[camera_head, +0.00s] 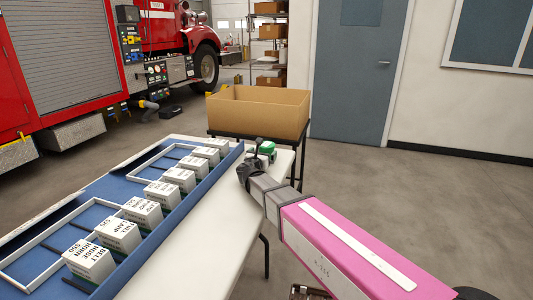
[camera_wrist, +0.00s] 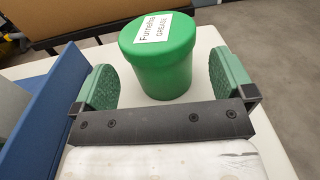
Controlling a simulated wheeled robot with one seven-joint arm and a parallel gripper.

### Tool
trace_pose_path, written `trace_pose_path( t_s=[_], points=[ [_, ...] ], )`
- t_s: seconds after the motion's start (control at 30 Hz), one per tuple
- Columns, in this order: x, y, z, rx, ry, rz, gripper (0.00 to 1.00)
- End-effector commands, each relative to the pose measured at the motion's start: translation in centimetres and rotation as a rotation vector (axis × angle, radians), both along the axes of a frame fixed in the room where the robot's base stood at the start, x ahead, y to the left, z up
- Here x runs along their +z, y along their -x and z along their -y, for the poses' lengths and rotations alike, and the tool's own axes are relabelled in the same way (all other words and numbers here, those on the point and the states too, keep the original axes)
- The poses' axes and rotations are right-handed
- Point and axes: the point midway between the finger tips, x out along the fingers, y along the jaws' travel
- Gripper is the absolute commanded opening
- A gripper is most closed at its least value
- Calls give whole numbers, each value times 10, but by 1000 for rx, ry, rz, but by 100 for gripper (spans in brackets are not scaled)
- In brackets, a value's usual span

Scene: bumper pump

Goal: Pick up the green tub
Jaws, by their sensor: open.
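The green tub (camera_wrist: 163,62) stands upright on the white table, with a white label reading "Furnishing GREASE" or similar on its lid. In the head view the tub (camera_head: 267,147) shows small, partly hidden behind my gripper (camera_head: 254,160). In the wrist view my gripper (camera_wrist: 160,84) is open, with one green pad to the left of the tub and the other to the right. The tub sits ahead of and partly between the pads, with a gap on each side. No contact shows.
A blue tray (camera_head: 190,204) with several white labelled boxes lies along the table's left side. A cardboard box (camera_head: 258,112) stands on a black-framed stand beyond the table. The white table top (camera_head: 200,252) is bare along its right side.

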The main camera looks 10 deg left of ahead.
Motion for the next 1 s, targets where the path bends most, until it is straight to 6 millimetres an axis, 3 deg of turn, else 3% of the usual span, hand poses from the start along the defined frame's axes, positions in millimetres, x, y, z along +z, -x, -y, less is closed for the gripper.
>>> trace_pose_path(
  t_s=[0.23, 0.53, 0.7, 1.0],
  points=[
    [0, -40, 4, -1, 0, 0, 100],
    [0, -44, 5, 1, 0, 0, 100],
    [0, -44, 5, 1, 0, 0, 45],
    [2, -44, 5, 0, 0, 1, 44]
  ],
)
